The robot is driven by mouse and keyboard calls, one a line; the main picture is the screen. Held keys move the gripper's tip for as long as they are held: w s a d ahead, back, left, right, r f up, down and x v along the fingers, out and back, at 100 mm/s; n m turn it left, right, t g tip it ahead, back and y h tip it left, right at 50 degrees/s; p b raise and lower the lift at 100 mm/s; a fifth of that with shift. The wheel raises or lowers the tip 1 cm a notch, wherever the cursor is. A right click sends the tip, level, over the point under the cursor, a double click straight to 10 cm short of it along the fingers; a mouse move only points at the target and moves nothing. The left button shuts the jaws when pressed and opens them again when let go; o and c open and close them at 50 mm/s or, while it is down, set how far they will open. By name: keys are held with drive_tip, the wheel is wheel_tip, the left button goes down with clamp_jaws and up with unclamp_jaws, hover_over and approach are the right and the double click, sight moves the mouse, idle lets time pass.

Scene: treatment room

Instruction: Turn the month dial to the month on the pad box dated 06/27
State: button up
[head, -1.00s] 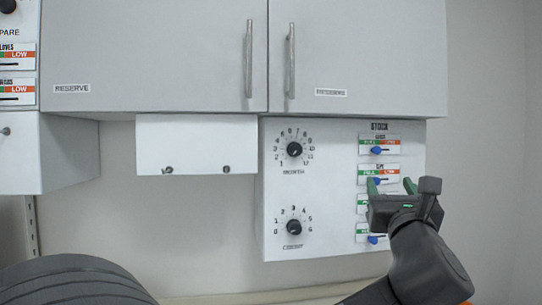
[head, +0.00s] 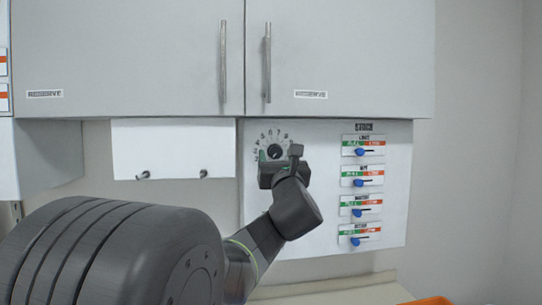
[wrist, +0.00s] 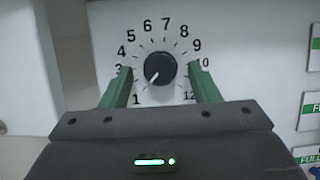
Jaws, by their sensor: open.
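The month dial (head: 274,151) is a round black knob on the white wall panel, ringed by numbers. In the wrist view the knob (wrist: 160,68) shows between my two green fingertips, and its white pointer line aims to the lower left, near 1. My gripper (head: 272,158) is in front of the dial, open, with a finger on each side; I cannot tell whether they touch the knob. In the head view my gripper hides the lower part of the dial. No pad box with a date shows in these frames.
Right of the dial is a column of several stock sliders with blue knobs (head: 359,152). Grey cabinets (head: 340,60) labelled RESERVE hang above. A white plate with two hooks (head: 170,148) is on the left. An orange item (head: 428,300) shows at the bottom right.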

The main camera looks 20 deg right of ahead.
drive_tip(key=c, duration=1)
drive_tip(key=shift+o, duration=0.2)
drive_tip(key=shift+f+m+h+b, duration=0.1)
drive_tip(key=shift+m+h+b, duration=0.3)
drive_tip(key=shift+b, duration=0.3)
